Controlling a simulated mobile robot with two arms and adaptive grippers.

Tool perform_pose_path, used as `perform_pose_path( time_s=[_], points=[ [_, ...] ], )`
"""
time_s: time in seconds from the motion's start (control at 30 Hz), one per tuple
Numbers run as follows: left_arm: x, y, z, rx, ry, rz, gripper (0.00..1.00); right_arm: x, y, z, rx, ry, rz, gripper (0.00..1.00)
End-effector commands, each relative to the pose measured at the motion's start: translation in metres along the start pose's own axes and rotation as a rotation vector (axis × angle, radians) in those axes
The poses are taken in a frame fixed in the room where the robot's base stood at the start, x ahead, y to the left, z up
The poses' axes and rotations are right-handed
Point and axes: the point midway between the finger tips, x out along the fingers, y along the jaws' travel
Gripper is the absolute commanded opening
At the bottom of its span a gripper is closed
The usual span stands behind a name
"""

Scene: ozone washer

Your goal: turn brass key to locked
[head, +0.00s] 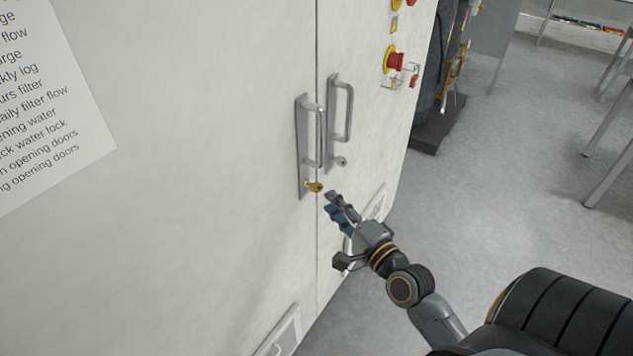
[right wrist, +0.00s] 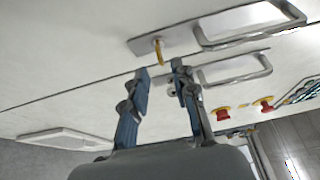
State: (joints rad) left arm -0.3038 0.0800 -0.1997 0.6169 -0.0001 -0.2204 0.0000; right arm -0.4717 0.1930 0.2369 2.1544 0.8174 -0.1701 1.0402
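The brass key (head: 315,187) sits in the lock at the bottom of the left door's handle plate (head: 303,150). In the right wrist view the brass key (right wrist: 159,52) stands out from the plate, just beyond the gap between my fingertips. My right gripper (head: 332,207) is just below and to the right of the key in the head view, apart from it. In the right wrist view my right gripper (right wrist: 161,73) has its two fingers spread, with nothing between them. My left gripper is not in view.
A red emergency button (head: 395,61) is on the cabinet further right. A printed sheet (head: 50,130) is on the left door. Open floor lies at right.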

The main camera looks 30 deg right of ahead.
Motion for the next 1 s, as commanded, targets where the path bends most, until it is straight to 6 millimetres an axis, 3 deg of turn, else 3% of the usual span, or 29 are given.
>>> perform_pose_path(
  time_s=[0.1, 0.33, 0.5, 0.8, 0.93, 1.0],
  points=[
    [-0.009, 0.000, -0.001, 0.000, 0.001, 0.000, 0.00, 0.025, -0.004, 0.000, 0.001, 0.000, -0.003, 0.27],
    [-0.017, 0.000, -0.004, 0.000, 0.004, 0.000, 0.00, 0.060, -0.001, 0.000, -0.001, 0.000, 0.000, 0.27],
    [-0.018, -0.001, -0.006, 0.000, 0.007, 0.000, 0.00, 0.072, 0.000, 0.000, -0.001, 0.000, 0.001, 0.27],
    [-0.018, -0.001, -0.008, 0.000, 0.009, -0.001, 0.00, 0.073, 0.001, 0.000, -0.002, 0.000, 0.002, 0.27],
    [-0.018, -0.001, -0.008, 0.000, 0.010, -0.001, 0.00, 0.073, 0.001, 0.000, -0.002, 0.000, 0.001, 0.01],
    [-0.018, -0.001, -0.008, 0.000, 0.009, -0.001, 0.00, 0.073, 0.001, 0.000, -0.002, 0.000, 0.001, 0.00]
  ],
)
